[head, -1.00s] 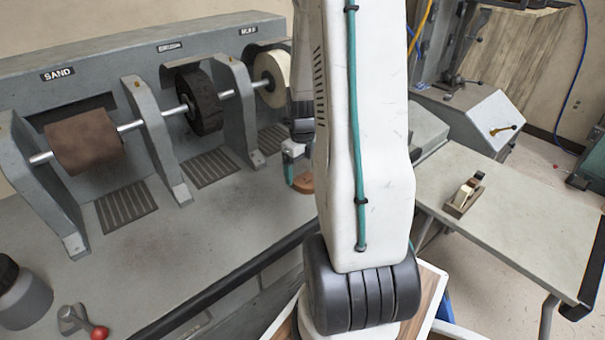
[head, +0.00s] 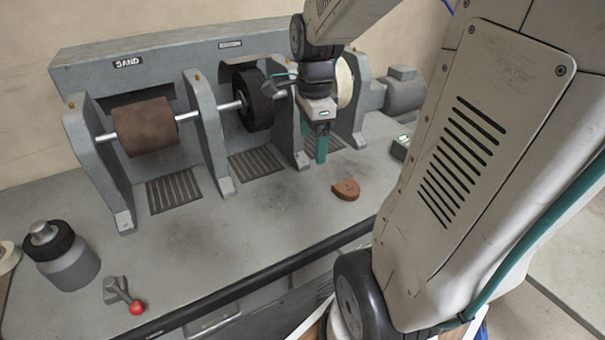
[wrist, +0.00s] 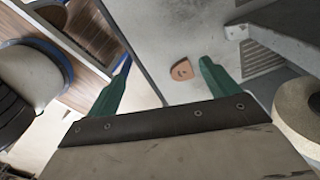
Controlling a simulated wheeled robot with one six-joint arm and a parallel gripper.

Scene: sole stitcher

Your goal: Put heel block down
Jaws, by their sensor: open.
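The heel block (head: 346,189) is a brown, D-shaped piece lying flat on the grey bench top, near its front edge. It also shows in the wrist view (wrist: 182,70), beyond and between the green fingers. My gripper (head: 315,150) is open and empty. It hangs above the bench, behind and left of the heel block in the head view, apart from it. In the wrist view the two green fingers (wrist: 165,80) are spread wide with nothing between them.
The finishing machine holds a brown sanding drum (head: 146,127), a black brush wheel (head: 252,97) and a pale wheel (head: 345,84), close to my gripper. A grey jar (head: 66,262) and a red-knobbed lever (head: 130,300) occupy the front left. The bench around the heel block is clear.

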